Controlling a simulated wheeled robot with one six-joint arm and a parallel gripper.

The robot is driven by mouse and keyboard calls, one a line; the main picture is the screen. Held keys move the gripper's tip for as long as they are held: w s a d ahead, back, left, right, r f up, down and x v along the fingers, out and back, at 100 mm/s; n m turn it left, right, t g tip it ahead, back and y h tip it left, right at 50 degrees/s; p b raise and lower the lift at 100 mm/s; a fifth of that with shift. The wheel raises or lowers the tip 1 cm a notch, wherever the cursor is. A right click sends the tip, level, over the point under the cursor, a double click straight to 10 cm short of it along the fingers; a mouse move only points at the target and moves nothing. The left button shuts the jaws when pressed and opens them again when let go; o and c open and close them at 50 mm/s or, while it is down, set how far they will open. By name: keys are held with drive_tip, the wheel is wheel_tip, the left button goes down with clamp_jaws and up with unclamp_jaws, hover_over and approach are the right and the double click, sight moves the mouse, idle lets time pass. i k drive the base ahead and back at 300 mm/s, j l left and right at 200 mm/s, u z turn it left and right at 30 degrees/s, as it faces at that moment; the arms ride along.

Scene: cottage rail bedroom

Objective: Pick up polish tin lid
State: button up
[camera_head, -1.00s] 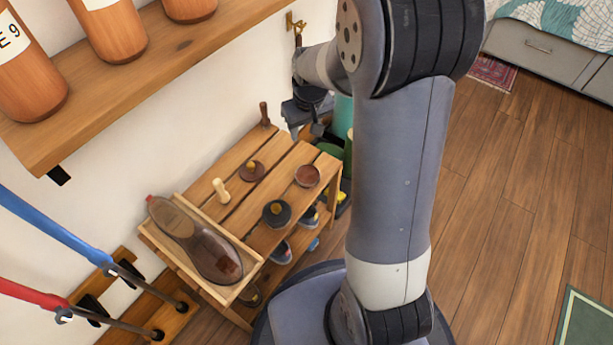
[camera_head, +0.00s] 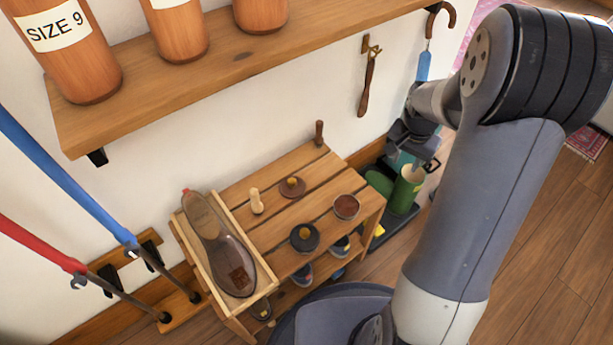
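On a slatted wooden bench (camera_head: 268,224) are three small round things. One is a reddish-brown disc with a knob (camera_head: 292,187) at the back. One is a round tin with a reddish-brown top (camera_head: 346,206) near the right end. I cannot tell for sure which is the polish tin lid. My gripper (camera_head: 424,160) is beyond the bench's right end, over the green containers, apart from all three discs. Its fingers are small and dark, so its opening is unclear.
A pale wooden peg (camera_head: 256,201) and a dark upright handle (camera_head: 319,133) stand on the bench. A wall shelf (camera_head: 200,75) with wooden shoe forms overhangs. A green cylinder (camera_head: 408,188) stands right.

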sight(291, 186)
drive_tip(key=i+l+u, duration=0.15)
drive_tip(key=l+u, duration=0.15)
drive_tip(key=i+l+u, duration=0.1)
drive_tip(key=l+u, duration=0.2)
drive_tip(key=u, duration=1.05)
